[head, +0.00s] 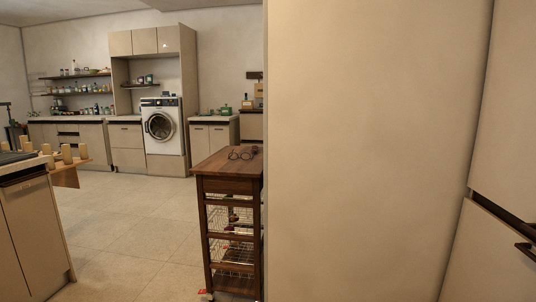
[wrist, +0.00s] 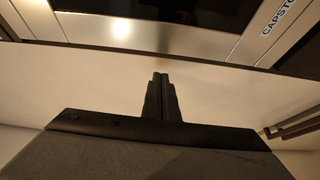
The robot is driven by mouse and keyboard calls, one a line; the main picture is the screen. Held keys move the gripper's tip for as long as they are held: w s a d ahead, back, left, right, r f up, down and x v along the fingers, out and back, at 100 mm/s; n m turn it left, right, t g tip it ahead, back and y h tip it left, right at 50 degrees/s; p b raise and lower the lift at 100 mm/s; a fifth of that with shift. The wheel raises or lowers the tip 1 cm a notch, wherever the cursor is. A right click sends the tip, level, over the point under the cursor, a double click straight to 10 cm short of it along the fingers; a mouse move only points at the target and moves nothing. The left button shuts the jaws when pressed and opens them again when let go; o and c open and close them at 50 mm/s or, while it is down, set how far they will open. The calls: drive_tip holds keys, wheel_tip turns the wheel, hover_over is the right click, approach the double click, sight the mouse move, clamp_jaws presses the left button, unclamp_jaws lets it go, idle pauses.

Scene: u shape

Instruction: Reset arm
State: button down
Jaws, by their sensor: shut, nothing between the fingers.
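My gripper (wrist: 160,78) shows in the wrist view at the middle of the frame. Its two dark fingers are together with nothing between them. They point toward a pale flat surface (wrist: 230,90). Beyond that is a metallic appliance front (wrist: 140,32) with a dark panel and part of a printed label at the right. I cannot tell whether the fingers touch anything. My gripper does not show in the head view.
A large pale panel (head: 370,150) fills the right half of the head view, close by. A wooden cart (head: 228,168) with wire baskets stands beside it. A counter (head: 32,220) stands at the left. The tiled floor (head: 130,220) between is clear. A washing machine (head: 162,128) is at the back.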

drive_tip(key=w+a+f+t+y, duration=0.1)
drive_tip(key=w+a+f+y, duration=0.1)
drive_tip(key=w+f, duration=0.3)
drive_tip(key=w+a+f+t+y, duration=0.1)
drive_tip(key=w+a+f+y, duration=0.15)
drive_tip(key=f, duration=0.55)
drive_tip(key=w+a+f+m+t+y, duration=0.1)
drive_tip(key=w+a+f+y, duration=0.15)
drive_tip(key=a+f, duration=0.55)
drive_tip(key=w+a+f+y, duration=0.25)
drive_tip(key=a+f, duration=0.25)
drive_tip(key=f, duration=0.4)
drive_tip(key=s+a+f+g+y, duration=0.1)
drive_tip(key=s+a+f+y, duration=0.3)
drive_tip(key=a+f, duration=0.8)
drive_tip(key=s+a+f+m+g+y, duration=0.1)
drive_tip(key=s+a+f+y, duration=0.3)
drive_tip(key=a+f, duration=0.8)
drive_tip(key=shift+a+f+m+g, duration=0.25)
drive_tip(key=shift+a+m+g, duration=0.05)
drive_tip(key=shift+a, duration=0.15)
